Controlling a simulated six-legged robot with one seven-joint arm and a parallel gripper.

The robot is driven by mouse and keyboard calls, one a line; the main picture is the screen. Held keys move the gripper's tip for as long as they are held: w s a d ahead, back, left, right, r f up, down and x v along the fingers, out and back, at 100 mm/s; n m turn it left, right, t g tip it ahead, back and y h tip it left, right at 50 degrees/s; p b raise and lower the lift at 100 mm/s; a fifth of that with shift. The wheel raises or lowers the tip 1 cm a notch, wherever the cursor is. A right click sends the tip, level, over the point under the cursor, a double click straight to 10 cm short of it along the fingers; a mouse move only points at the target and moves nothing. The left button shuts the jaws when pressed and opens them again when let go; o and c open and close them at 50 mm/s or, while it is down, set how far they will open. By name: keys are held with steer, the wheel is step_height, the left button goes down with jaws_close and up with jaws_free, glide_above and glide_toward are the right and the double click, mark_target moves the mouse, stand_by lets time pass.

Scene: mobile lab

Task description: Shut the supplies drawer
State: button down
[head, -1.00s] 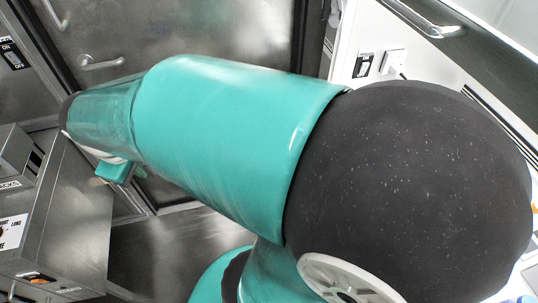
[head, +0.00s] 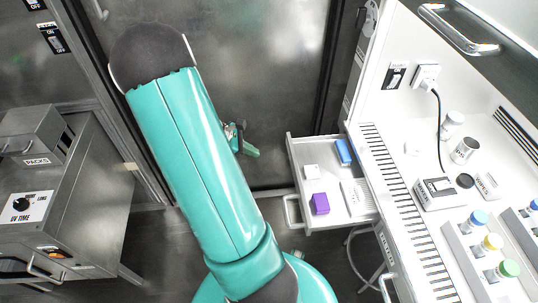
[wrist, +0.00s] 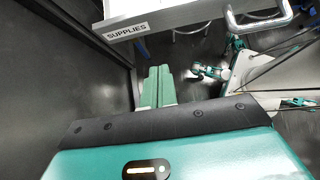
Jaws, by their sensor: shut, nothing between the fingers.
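The supplies drawer (head: 297,168) stands pulled out from the white bench in the head view, its front and handle (head: 290,212) facing left. It holds a purple block (head: 320,204), a blue item (head: 344,151) and small white boxes. In the wrist view the drawer front (wrist: 185,16) crosses the top, with its SUPPLIES label (wrist: 127,31) and metal handle (wrist: 258,22). My gripper (wrist: 158,72) is shut and empty, its green fingers side by side just below the drawer front in that picture. In the head view it shows partly behind my arm (head: 243,145), left of the drawer and apart from it.
The bench top (head: 410,235) on the right carries a rack of colour-capped bottles (head: 490,250), a plugged-in device (head: 436,192) and small jars. A metal UV cabinet (head: 70,190) stands at the left. Dark floor lies between the cabinet and the drawer.

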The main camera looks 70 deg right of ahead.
steer(key=s+d+r+x, duration=0.1)
steer(key=r+x, duration=0.1)
steer(key=x, duration=1)
steer(key=shift+s, duration=0.4)
